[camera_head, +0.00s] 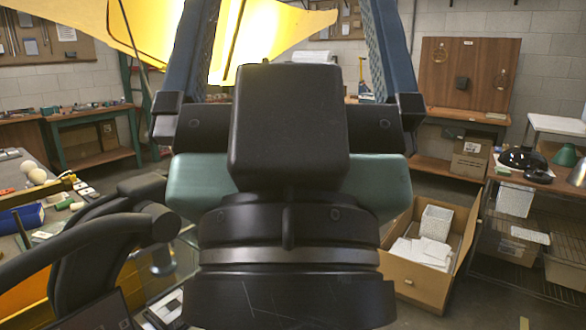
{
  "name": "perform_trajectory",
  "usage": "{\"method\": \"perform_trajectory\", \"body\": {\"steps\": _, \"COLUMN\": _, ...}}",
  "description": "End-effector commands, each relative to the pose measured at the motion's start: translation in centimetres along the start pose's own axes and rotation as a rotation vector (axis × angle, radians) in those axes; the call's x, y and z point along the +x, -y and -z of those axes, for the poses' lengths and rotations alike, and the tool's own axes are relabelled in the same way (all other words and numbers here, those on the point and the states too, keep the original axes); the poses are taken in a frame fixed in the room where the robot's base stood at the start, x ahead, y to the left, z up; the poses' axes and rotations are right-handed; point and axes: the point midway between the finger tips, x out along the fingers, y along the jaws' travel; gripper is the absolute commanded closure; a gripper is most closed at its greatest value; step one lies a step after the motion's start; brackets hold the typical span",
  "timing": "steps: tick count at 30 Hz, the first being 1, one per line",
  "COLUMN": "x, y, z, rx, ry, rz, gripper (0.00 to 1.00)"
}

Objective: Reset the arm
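Lamp-like parts lie on a bench (508,180) at the right: a black domed shade (523,160), a green shade (564,156) and a silvery shade (579,173) cut by the picture's edge. Pale round bulb-like pieces (36,173) lie on the cluttered table at the left.
An open cardboard box (422,287) with white pieces inside stands on the floor at right. Wire shelving (520,270) stands beside it. Dark curved bars (80,235) cross the lower left. Workbenches line the back wall. Yellow sheet-like shapes (265,38) hang across the top.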

Motion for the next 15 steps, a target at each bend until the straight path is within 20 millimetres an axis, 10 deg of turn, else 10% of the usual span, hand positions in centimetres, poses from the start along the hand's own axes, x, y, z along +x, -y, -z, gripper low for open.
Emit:
{"method": "perform_trajectory", "body": {"steps": 1, "x": 2.9, "y": -0.1, "z": 2.6, "rx": -0.002, "ry": 0.002, "rz": -0.001, "gripper": 0.0}}
{"method": "perform_trajectory", "body": {"steps": 15, "x": 13.0, "y": -0.1, "z": 11.7, "rx": -0.004, "ry": 0.009, "rz": 0.0, "gripper": 0.0}}
